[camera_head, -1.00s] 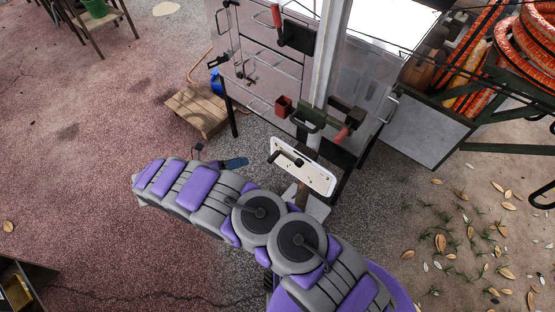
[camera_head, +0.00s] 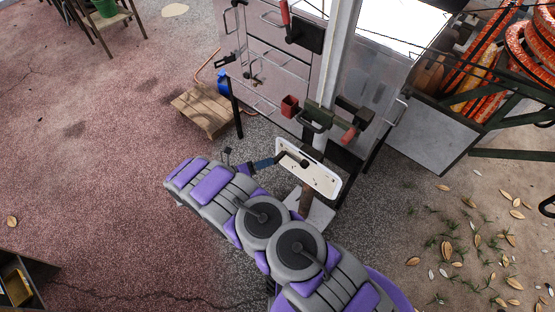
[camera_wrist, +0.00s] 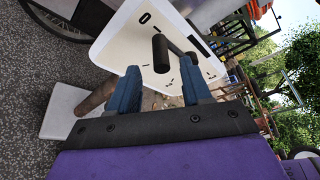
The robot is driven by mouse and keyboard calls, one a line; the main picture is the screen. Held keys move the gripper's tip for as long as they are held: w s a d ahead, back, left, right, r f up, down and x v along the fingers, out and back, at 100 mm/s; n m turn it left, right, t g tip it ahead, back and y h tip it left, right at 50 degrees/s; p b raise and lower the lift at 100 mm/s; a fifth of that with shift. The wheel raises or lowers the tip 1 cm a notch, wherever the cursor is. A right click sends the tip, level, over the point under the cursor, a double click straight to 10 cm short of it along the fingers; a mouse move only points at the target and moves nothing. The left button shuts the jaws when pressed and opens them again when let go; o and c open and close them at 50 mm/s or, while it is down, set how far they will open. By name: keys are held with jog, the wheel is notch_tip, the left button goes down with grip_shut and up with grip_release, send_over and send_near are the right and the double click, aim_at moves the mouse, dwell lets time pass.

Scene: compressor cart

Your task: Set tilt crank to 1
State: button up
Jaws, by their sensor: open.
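The tilt crank is a dark arm with a cylindrical black handle (camera_wrist: 161,54) on a white panel (camera_wrist: 125,45) that carries short black marks. In the wrist view the handle stands out from the panel, just beyond and between my fingertips. My gripper (camera_wrist: 160,90) is open, its two blue fingers pointing at the panel, with nothing visibly held. In the head view the white panel (camera_head: 322,181) stands tilted on a post, and my gripper (camera_head: 268,161) is at its left edge.
Orange hose coils (camera_head: 525,50) lie at the right. The reddish ground at left is open.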

aim_at(278, 158)
jog(key=b+x, duration=0.1)
jog(key=x, duration=0.5)
jog(key=shift+w+d, duration=0.15)
jog(key=shift+d, duration=0.05)
jog(key=shift+c, duration=0.5)
grip_shut()
